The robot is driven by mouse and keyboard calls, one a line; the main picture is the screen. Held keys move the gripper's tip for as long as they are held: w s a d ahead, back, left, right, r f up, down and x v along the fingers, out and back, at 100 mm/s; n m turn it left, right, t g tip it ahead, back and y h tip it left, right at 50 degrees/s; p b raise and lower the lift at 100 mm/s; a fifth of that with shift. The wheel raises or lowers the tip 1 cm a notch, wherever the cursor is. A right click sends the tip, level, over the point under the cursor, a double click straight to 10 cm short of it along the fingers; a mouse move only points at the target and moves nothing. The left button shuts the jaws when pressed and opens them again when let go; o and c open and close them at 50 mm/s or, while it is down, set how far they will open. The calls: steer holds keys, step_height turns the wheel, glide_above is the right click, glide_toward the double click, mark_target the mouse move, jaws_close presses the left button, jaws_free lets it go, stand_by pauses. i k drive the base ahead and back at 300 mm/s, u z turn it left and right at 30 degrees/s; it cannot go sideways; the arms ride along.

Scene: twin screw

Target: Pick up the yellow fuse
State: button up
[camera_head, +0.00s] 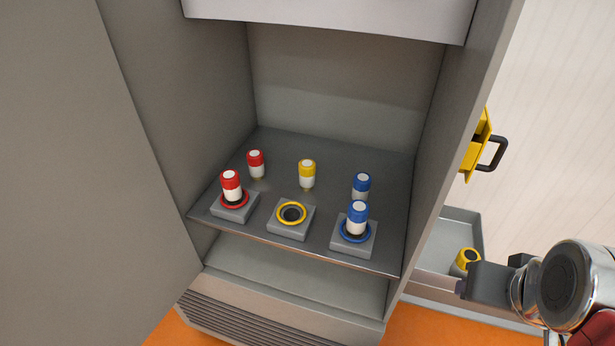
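A yellow-topped fuse (307,174) with a white lower band stands upright on the cabinet shelf, behind an empty yellow-ringed socket (291,214). A second yellow piece (467,259) with a dark top is in the grey tray at the lower right. It may be another fuse, but its lower part is hidden. My gripper (486,280) is at the lower right, over the tray in the picture and close to that second piece. Its fingers are seen from the side and partly overlap, so their opening is unclear. It is well away from the yellow fuse on the shelf.
Red fuses (256,164) and blue fuses (361,186) stand on the shelf (330,145), one of each in a socket. The cabinet's right wall (450,130) lies between my gripper and the shelf. A yellow box with a black handle (490,152) is at the right.

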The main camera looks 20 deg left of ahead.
mark_target(306, 167)
steer(key=u, duration=0.55)
steer(key=k, duration=1.35)
steer(key=u, duration=0.8)
steer(key=i, duration=1.4)
steer(key=u, duration=0.45)
